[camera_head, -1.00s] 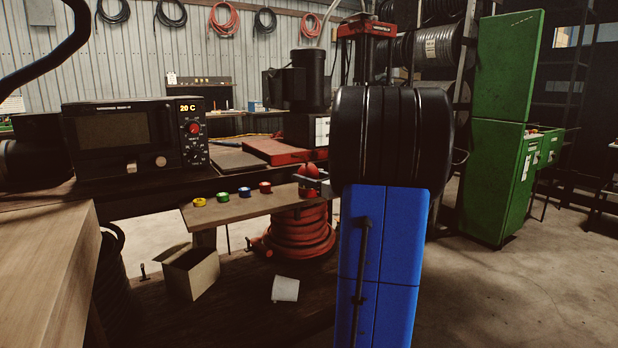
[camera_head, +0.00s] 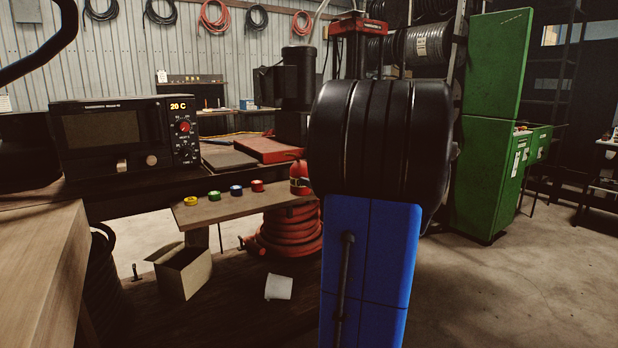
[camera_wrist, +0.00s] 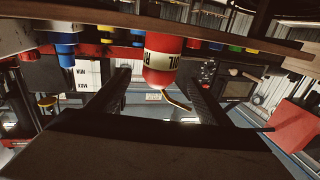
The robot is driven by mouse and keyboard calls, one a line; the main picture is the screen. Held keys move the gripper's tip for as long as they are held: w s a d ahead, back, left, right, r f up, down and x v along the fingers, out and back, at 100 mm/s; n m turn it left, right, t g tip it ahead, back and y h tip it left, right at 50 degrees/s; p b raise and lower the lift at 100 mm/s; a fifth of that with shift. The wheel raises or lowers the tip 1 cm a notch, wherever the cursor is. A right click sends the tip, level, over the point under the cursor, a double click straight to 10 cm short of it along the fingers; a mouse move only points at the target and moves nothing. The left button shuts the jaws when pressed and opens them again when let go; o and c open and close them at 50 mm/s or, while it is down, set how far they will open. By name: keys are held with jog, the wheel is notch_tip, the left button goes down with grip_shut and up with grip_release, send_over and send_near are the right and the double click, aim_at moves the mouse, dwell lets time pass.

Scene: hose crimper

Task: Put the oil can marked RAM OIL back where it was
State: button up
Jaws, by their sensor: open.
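The red oil can (camera_head: 300,181) stands upright at the right end of the small wooden shelf (camera_head: 228,208), beside the red tape roll. My arm hides its right side in the head view. The gripper is hidden behind my arm in the head view.
Yellow, green, blue and red tape rolls (camera_head: 236,190) line the shelf left of the can. A box-shaped meter (camera_head: 120,138) stands on the bench behind. A coiled red hose (camera_head: 288,232), open carton (camera_head: 182,272) and white container (camera_head: 278,287) are below. The floor at right is clear.

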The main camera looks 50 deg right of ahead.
aim_at(302, 174)
jog(key=shift+s, duration=1.9)
jog(key=w+a+h, duration=0.1)
jog(key=w, duration=0.1)
jog(key=w+a+r+m+h, duration=0.1)
jog(key=w+a+h, duration=0.1)
jog(key=w+a+r+g+h, duration=0.1)
jog(key=a+h, duration=0.1)
jog(key=shift+w+a+r+m, duration=0.2)
jog(key=shift+w+a+m, duration=0.05)
jog(key=shift+w+m, duration=0.15)
jog(key=s+a+f+g, duration=0.3)
jog(key=a+f, duration=0.1)
jog(key=a, duration=0.3)
jog(key=s+a+f+m+g, duration=0.15)
jog(key=s+a+f, duration=0.25)
jog(key=a, duration=0.4)
jog(key=s+a+f+g, duration=0.3)
jog(key=a+f, duration=0.2)
jog(key=a, duration=0.2)
jog(key=s+a+f+n+g+y, duration=0.3)
jog(key=s+a+f, duration=0.5)
jog(key=s+a, duration=0.5)
jog(key=shift+s+a+g+y, duration=0.3)
jog(key=shift+a+g+y, duration=0.15)
jog(key=shift+g+y, duration=0.5)
jog(key=shift+c, duration=0.5)
